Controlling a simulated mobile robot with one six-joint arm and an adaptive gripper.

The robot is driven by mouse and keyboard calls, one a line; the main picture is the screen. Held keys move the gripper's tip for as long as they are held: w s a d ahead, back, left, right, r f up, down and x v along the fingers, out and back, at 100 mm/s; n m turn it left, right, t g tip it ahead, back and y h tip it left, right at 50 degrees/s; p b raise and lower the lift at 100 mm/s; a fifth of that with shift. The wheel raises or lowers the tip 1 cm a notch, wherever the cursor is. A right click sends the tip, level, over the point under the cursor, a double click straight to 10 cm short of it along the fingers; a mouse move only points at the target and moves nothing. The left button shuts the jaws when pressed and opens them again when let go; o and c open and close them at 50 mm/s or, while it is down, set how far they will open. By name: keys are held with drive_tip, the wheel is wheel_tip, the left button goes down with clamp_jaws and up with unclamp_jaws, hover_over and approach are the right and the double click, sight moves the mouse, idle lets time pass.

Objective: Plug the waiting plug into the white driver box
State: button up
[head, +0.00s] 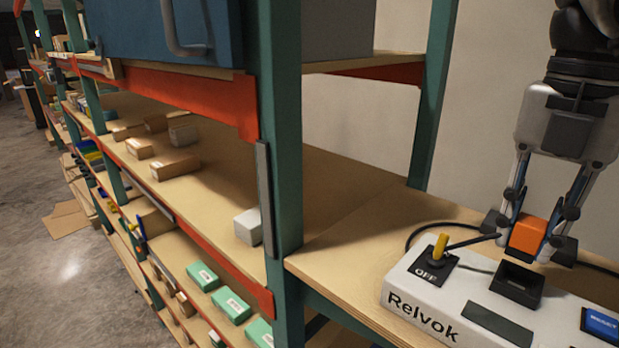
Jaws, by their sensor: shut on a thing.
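The white driver box (440,300), lettered "Relvok", sits on the wooden bench at the lower right of the head view. On its top are a yellow lever (440,246) beside an "OFF" mark and a black square socket (516,284) with a dark opening. My gripper (529,242) points down behind the socket, shut on an orange plug (527,232). The plug is above and beyond the socket, apart from it as far as I can see. Its lower end is hidden or unclear.
A black cable (418,231) curves over the bench behind the box. A dark panel (497,323) and a blue "RESET" button (602,323) are on the box top. A green shelf post (280,150) stands left of the bench (340,255), whose left part is clear.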

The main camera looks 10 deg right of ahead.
sight(529, 259)
drive_tip(key=shift+s+d, duration=0.4)
drive_tip(key=shift+d, duration=0.05)
drive_tip(key=shift+p, duration=0.45)
drive_tip(key=shift+f+b, duration=0.9)
drive_tip(key=shift+f, duration=0.55)
idle(1.3)
drive_tip(key=shift+f, duration=1)
idle(2.3)
drive_tip(key=o, duration=1.1)
drive_tip(key=shift+o, duration=0.2)
drive_tip(key=o, duration=0.7)
drive_tip(key=shift+r, duration=0.15)
